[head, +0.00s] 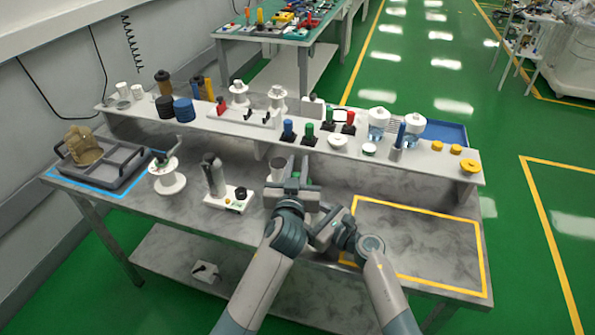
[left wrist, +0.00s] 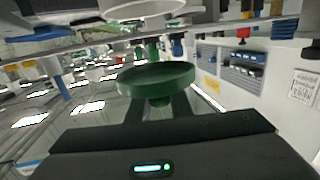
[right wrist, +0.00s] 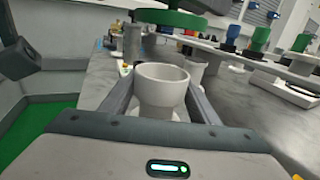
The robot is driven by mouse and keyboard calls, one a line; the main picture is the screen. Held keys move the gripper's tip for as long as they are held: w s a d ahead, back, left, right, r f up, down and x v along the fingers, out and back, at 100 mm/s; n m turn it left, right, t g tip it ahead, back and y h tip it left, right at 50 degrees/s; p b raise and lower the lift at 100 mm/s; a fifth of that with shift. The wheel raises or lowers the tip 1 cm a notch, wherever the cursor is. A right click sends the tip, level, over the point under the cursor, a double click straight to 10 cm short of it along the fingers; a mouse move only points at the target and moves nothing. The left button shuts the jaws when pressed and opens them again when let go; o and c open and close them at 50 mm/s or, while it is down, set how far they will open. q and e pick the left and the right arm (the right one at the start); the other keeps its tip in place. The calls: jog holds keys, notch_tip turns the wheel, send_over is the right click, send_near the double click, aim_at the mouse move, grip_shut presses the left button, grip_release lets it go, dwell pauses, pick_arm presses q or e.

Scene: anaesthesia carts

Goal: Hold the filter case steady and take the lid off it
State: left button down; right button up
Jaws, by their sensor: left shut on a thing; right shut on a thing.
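The lid is a round green disc with a short stem (left wrist: 155,77). My left gripper (head: 293,183) is shut on it, and its fingers show below the disc in the left wrist view. The filter case is a pale grey-white open cup (right wrist: 162,88) that narrows downward. My right gripper (head: 327,226) is shut on it, one finger on each side in the right wrist view. The lid also shows above the case in the right wrist view (right wrist: 170,19), with a clear gap between them. The case looks upright. In the head view my grippers largely hide both.
A raised white shelf (head: 235,124) with bottles, spools and caps runs behind. A grey cylinder (head: 213,176) and a white box with a black knob (head: 238,200) stand to the left. The yellow-outlined area (head: 425,245) at right is clear.

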jog(key=o, duration=1.6)
pick_arm(q)
jog(key=shift+f, duration=0.15)
pick_arm(e)
jog(key=shift+s+d+f, duration=0.1)
jog(key=shift+s+d, duration=0.25)
jog(key=shift+d, duration=0.1)
pick_arm(q)
notch_tip(320, 180, down, 2)
jog(key=b, duration=0.2)
jog(key=shift+f+b, duration=0.25)
jog(key=shift+b, duration=0.15)
pick_arm(e)
jog(key=v, duration=1)
jog(key=shift+s+d, duration=0.25)
jog(key=shift+d, duration=0.05)
